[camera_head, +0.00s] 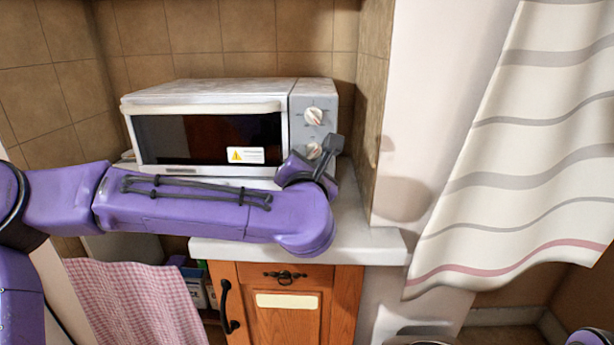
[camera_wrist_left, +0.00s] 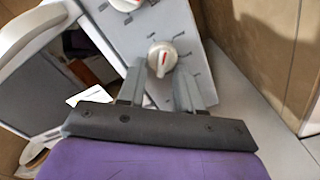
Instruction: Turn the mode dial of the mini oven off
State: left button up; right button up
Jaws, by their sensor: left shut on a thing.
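The white mini oven (camera_head: 210,97) stands on the counter, its door closed. Its grey right-hand panel carries an upper dial (camera_head: 314,116) and a lower dial (camera_head: 314,151), both white with red marks. Which one is the mode dial I cannot tell from any label. My left gripper (camera_head: 330,152) is at the lower dial and partly covers it. In the left wrist view the lower dial (camera_wrist_left: 163,55) lies between the tips of my left gripper (camera_wrist_left: 161,74), which is shut on it. The upper dial (camera_wrist_left: 125,3) is cut off at the top edge.
The pale counter (camera_head: 365,238) sits above a wooden cabinet (camera_head: 285,300). A tiled side wall (camera_head: 373,90) rises close to the oven's right. A striped curtain (camera_head: 530,150) hangs at right; a pink checked cloth (camera_head: 135,300) hangs lower left.

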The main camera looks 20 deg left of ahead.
pick_arm(q)
jog(key=n+b, duration=0.7)
jog(key=b, duration=0.1)
jog(key=shift+w+d+f, duration=0.15)
jog(key=shift+d+f, duration=0.05)
jog(key=shift+d, duration=0.15)
jog(key=shift+n, duration=0.3)
jog(key=o, duration=1)
jog(key=shift+o, duration=0.2)
